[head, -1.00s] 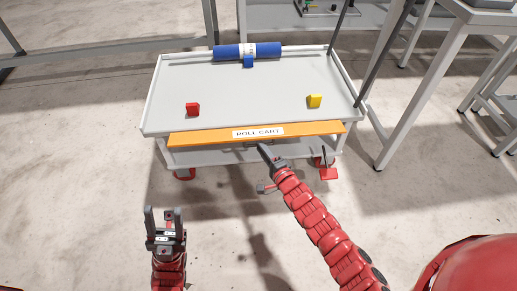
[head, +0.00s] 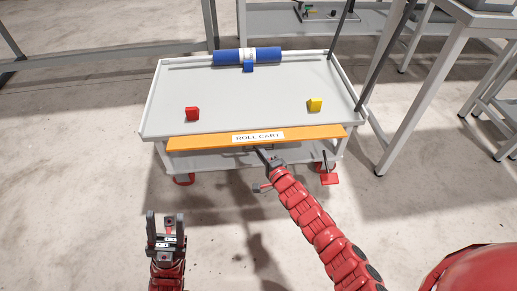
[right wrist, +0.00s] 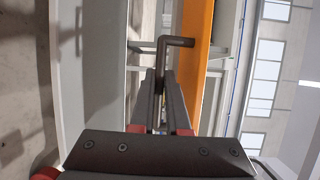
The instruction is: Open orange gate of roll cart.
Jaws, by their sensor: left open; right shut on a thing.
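The roll cart (head: 150,126) stands ahead of me with its grey top tray facing up. Its orange gate (head: 205,143) runs along the near edge and bears a white "ROLL CART" label (head: 258,137). My right gripper (head: 262,154) is at the middle of the gate, just below the label. In the right wrist view its fingers (right wrist: 161,88) are shut on a dark bent handle (right wrist: 178,41) beside the orange gate (right wrist: 196,60). The handle is hardly visible in the head view. My left gripper (head: 166,218) is open and empty, low and left of the cart, over the floor.
A blue roll (head: 225,58) with a white band lies at the tray's back, with a blue block (head: 248,67) in front. A red block (head: 192,114) and a yellow block (head: 315,105) sit on the tray. A grey table (head: 440,60) stands to the right. Floor at left is clear.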

